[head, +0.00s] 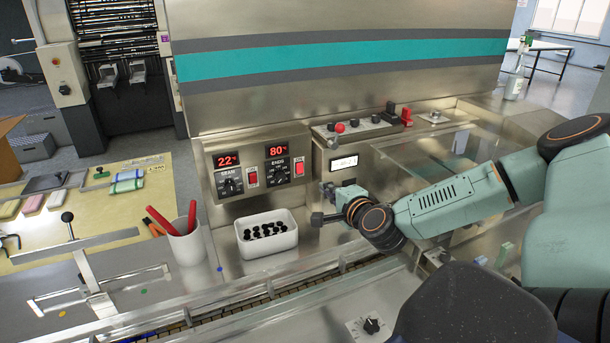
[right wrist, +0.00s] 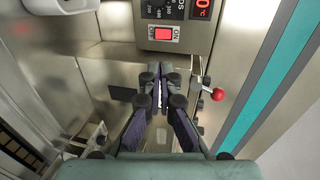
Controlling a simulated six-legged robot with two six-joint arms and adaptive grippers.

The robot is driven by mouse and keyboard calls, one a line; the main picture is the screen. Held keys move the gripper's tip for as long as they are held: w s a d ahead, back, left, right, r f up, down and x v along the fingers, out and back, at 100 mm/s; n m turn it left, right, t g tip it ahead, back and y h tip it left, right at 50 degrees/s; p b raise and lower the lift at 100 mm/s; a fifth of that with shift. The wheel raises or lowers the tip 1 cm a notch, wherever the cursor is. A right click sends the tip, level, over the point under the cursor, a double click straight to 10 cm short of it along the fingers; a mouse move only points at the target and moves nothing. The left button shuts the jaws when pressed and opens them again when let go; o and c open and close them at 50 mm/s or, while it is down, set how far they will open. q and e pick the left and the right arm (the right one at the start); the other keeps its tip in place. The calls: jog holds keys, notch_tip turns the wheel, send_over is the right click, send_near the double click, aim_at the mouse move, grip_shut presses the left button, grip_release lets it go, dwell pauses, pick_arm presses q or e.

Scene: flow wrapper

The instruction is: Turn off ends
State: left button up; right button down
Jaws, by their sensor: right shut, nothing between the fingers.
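The ENDS control (head: 277,165) is on the steel panel at the machine's front, with a lit red display reading about 80, a black dial and a red rocker switch (head: 299,168). In the right wrist view the red rocker switch (right wrist: 163,33) sits on a pale plate marked ON and OFF, ahead of the fingertips. My right gripper (head: 322,203) is shut and empty, below and right of the switch and apart from it. In the right wrist view its fingertips (right wrist: 160,78) are together. My left gripper is out of view.
The similar SEAN-like control (head: 229,175), with a display reading 22, has its own red switch (head: 252,178). A white bin of black pieces (head: 267,253) stands below. A red-knobbed lever (head: 340,127) is on the ledge above right. A cup (head: 187,247) holds red-handled tools.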

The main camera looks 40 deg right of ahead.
jog(key=b, duration=0.4)
send_near(300, 171)
jog(key=b+x, duration=0.2)
jog(key=x, duration=0.3)
jog(key=shift+w+f, duration=0.15)
jog(key=shift+w, duration=0.1)
jog(key=shift+w+d, duration=0.3)
jog(key=shift+w, duration=0.2)
jog(key=shift+w+f, duration=0.1)
